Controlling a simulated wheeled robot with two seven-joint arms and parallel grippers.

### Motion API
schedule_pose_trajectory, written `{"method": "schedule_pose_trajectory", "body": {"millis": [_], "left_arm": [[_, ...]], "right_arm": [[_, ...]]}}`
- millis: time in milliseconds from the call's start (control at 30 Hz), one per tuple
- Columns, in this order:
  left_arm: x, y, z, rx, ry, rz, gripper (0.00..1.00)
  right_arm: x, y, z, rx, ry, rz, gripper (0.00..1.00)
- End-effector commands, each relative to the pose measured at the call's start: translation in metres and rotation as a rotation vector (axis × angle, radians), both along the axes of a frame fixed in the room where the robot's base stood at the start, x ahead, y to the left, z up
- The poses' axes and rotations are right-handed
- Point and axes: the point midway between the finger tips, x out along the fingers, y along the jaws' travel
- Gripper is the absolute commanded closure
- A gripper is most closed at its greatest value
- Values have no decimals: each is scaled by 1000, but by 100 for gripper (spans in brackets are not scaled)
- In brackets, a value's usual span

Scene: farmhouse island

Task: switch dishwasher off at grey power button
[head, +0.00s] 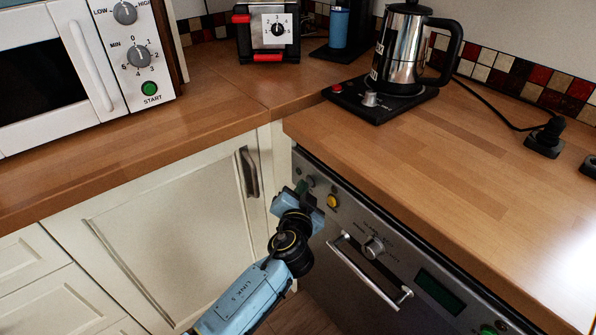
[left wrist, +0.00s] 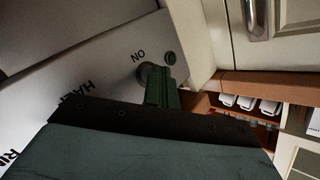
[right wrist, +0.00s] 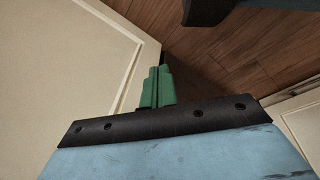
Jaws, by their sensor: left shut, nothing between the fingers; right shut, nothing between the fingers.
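The dishwasher (head: 352,225) is under the right counter, with a steel panel bearing a yellow button (head: 331,201), a knob (head: 373,246) and a dark display (head: 440,291). In the left wrist view its panel carries the word ON beside a round grey button (left wrist: 147,71). A small dark round spot (left wrist: 170,57) sits nearby. My left gripper (head: 308,186) is shut and empty at the panel's left end. Its green fingertips (left wrist: 160,72) overlap the grey button's edge in the left wrist view; I cannot tell whether they touch. My right gripper (right wrist: 158,75) is shut and empty.
The wooden counter (head: 480,150) overhangs the panel. A handle bar (head: 370,272) sticks out right of my left gripper. A cream cabinet (head: 180,230) with a handle (head: 249,172) is left. Wooden floor (right wrist: 215,70) and a cream door (right wrist: 70,70) lie beyond my right gripper.

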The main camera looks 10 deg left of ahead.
Motion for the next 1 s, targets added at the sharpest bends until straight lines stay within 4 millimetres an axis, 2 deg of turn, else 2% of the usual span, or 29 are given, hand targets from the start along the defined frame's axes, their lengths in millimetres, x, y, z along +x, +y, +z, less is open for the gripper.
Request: {"method": "schedule_pose_trajectory", "body": {"millis": [567,1000], "left_arm": [[-10,8,0,0,0,0,100],[-45,34,0,0,1,0,100]], "right_arm": [[0,0,3,0,0,0,100],[0,0,14,0,0,0,100]]}}
